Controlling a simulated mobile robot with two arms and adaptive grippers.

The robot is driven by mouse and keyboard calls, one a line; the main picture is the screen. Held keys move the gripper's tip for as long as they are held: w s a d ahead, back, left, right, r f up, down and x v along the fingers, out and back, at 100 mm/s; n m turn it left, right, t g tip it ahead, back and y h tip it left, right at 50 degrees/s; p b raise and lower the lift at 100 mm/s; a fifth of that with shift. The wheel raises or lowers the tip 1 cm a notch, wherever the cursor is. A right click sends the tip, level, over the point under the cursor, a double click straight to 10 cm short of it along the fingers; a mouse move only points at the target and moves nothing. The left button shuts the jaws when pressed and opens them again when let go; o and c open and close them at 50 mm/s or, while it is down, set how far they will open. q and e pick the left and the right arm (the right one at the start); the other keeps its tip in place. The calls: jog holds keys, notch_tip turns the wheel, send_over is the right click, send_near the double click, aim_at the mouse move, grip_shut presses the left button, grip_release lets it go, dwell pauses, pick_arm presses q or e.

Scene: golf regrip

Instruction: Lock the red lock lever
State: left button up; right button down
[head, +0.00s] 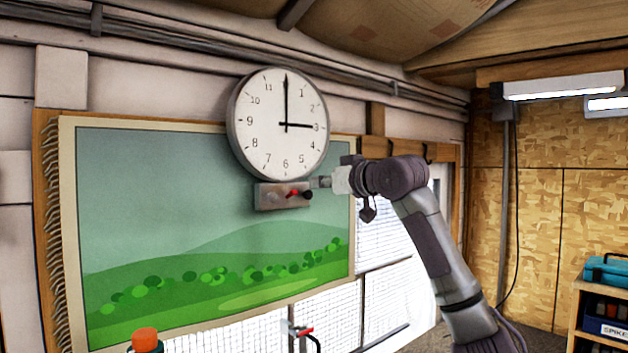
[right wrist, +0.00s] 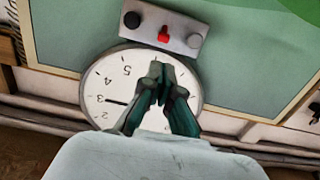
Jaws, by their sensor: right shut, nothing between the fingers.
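The red lock lever (head: 293,193) sits on a small grey box (head: 270,196) on the wall, just below a round clock (head: 262,125). In the right wrist view the red lever (right wrist: 163,36) is in the middle of the box (right wrist: 150,22), between a black knob (right wrist: 132,19) and a grey knob (right wrist: 193,41). My right gripper (head: 320,182) is shut and empty, close to the right end of the box. In the wrist view its fingertips (right wrist: 159,72) show over the clock face, apart from the lever in the picture. My left gripper is not in view.
A landscape hanging (head: 190,170) covers the wall behind the box and clock. An orange-topped object (head: 145,340) and a red-handled piece (head: 304,331) show at the bottom edge. A shelf with a teal case (head: 607,270) stands at the far right.

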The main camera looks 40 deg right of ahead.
aim_at(291, 195)
jog(key=w+p, duration=0.1)
jog(key=w, duration=0.1)
jog(key=w+p, duration=0.1)
jog(key=w, duration=0.1)
jog(key=w+p, duration=0.1)
jog(key=w, duration=0.2)
jog(key=shift+d+f+p, duration=0.1)
jog(key=shift+d+p, duration=0.25)
jog(key=shift+d, duration=0.05)
jog(key=shift+w+d+f, duration=0.1)
jog(key=shift+w+f, duration=0.15)
jog(key=shift+w, duration=0.35)
jog(key=shift+s, duration=0.1)
